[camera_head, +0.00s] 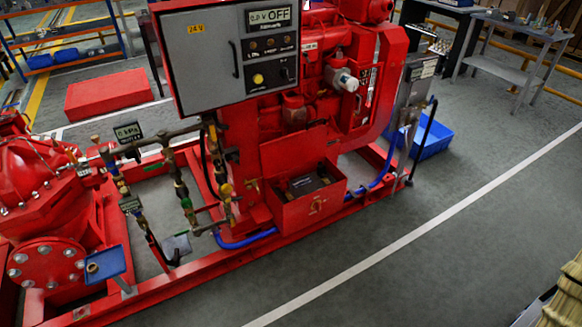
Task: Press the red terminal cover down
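A dark block that looks like a battery (303,185) sits in an open-topped red box (316,208) at the foot of the red engine (285,110), near the middle of the view. Small details show on its top, but I cannot make out a separate red terminal cover or whether one is raised or down. My gripper is not in view.
A grey control panel (210,62) reading 0.0 V and OFF stands above the red skid frame (140,297). Blue hose (247,240) runs low along the skid. A blue bin (431,138) lies behind right. The grey floor (430,245) at front right is largely clear.

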